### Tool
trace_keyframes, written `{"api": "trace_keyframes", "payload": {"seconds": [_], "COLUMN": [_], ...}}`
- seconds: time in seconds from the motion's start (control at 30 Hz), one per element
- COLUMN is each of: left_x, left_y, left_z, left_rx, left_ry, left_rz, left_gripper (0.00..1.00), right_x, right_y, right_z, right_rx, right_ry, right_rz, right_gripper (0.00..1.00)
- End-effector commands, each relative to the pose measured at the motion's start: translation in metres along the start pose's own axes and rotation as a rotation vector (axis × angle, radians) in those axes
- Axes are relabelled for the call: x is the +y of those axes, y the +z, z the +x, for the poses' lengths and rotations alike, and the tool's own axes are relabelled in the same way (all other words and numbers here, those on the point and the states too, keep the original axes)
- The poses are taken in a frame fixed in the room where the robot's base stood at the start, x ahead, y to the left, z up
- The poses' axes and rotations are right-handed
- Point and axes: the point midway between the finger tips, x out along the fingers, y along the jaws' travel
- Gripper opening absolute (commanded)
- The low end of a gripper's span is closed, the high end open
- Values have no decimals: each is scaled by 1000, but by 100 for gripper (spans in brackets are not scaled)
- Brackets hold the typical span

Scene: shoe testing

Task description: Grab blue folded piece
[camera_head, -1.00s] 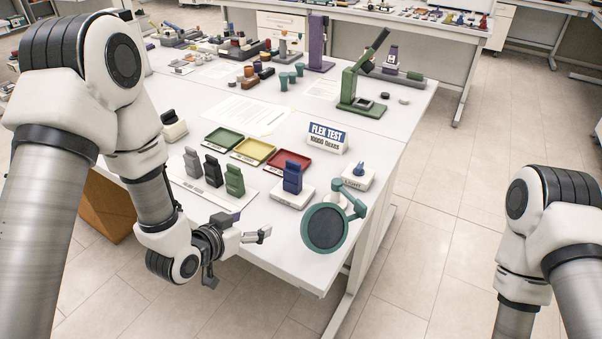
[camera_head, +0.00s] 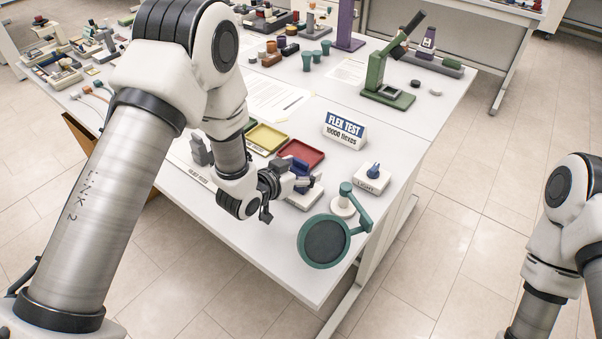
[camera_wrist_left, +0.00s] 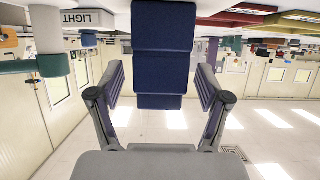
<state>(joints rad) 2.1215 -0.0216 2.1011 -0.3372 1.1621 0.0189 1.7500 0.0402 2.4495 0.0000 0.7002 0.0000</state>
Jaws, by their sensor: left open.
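The blue folded piece (camera_head: 299,166) stands on a white block (camera_head: 309,198) near the table's front edge, partly hidden by my left gripper (camera_head: 299,184). In the left wrist view the blue folded piece (camera_wrist_left: 163,45) is upright in the picture's middle, with dark blue panels split by seams. My left gripper (camera_wrist_left: 160,85) is open, with one finger on each side of the piece's lower end and a gap on both sides. Whether the piece is fully between the pads is hard to tell. My right gripper is out of view.
A teal round magnifier (camera_head: 326,240) stands close at the right front, beside a white LIGHT box (camera_head: 371,178). A red tray (camera_head: 301,153), a yellow tray (camera_head: 267,138) and a FLEX TEST sign (camera_head: 344,130) lie behind. A grey folded piece (camera_head: 200,150) stands left.

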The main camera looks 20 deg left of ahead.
Motion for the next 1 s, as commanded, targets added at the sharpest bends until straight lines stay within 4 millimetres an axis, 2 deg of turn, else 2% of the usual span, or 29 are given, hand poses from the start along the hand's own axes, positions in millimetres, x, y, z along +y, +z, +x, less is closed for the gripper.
{"api": "trace_keyframes", "payload": {"seconds": [0.07, 0.17, 0.2, 0.27, 0.37, 0.4, 0.67, 0.87, 0.97, 1.0], "left_x": [0, 0, 0, 0, 0, 0, 0, 0, 0, 0], "left_y": [0, 0, 0, 0, 0, 0, -1, -17, -32, -27], "left_z": [0, 0, 0, 0, 0, 0, -1, -7, -13, -21], "left_rx": [0, 0, 0, 0, 0, 0, -1, 2, 5, 0], "left_ry": [0, 0, 0, 0, 0, 0, 0, -1, -1, -2], "left_rz": [0, 0, 0, 0, 0, 0, 0, 1, 2, -3], "left_gripper": [77, 45, 31, 13, 13, 7, 7, 7, 7, 7], "right_x": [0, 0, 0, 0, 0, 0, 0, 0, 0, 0], "right_y": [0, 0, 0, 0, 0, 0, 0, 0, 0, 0], "right_z": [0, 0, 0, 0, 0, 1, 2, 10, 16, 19], "right_rx": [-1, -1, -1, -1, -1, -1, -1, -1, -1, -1], "right_ry": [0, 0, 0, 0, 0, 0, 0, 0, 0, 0], "right_rz": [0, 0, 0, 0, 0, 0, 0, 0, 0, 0], "right_gripper": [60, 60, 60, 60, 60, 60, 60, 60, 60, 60]}}
